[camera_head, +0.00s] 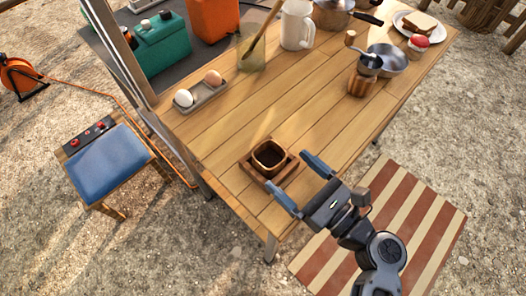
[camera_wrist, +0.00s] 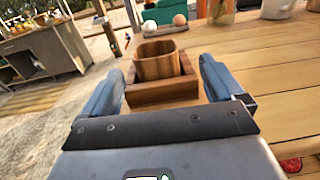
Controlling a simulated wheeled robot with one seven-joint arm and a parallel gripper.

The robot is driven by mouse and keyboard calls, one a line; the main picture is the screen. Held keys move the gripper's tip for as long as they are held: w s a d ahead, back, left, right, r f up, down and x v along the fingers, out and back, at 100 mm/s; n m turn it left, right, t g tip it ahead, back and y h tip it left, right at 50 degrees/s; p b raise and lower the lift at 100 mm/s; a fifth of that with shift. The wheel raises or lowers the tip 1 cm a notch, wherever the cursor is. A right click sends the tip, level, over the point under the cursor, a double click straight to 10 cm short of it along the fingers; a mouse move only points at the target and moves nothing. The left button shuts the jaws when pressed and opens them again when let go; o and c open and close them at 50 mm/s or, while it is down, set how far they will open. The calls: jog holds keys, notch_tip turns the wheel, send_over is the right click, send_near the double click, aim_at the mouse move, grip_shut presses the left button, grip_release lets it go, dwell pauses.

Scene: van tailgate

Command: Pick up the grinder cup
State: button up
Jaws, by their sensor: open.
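A square wooden cup with a dark inside, which I take to be the grinder cup (camera_head: 268,156), stands upright in a square wooden holder (camera_head: 278,178) near the table's front corner. In the wrist view the cup (camera_wrist: 157,61) rises from its holder (camera_wrist: 165,90), just ahead and between the lines of my fingers. My gripper (camera_head: 298,180) is open and empty, its blue fingers spread on the near side of the holder. The fingers (camera_wrist: 160,84) do not appear to touch the cup. The cup's lower part is hidden inside the holder.
A tray (camera_head: 201,97) with two eggs lies at the table's far left. A wooden jar (camera_head: 362,82), a metal pan (camera_head: 390,60), a white mug (camera_head: 296,25) and a plate (camera_head: 408,22) stand farther back. The middle of the table is clear. A blue stool (camera_head: 107,162) stands left.

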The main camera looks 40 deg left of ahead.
aim_at(269, 165)
jog(key=a+p, duration=0.1)
jog(key=a, duration=0.5)
jog(key=shift+w+a+r, duration=0.1)
jog(key=shift+a+r, duration=0.05)
jog(key=shift+a, duration=0.25)
jog(key=c, duration=1.1)
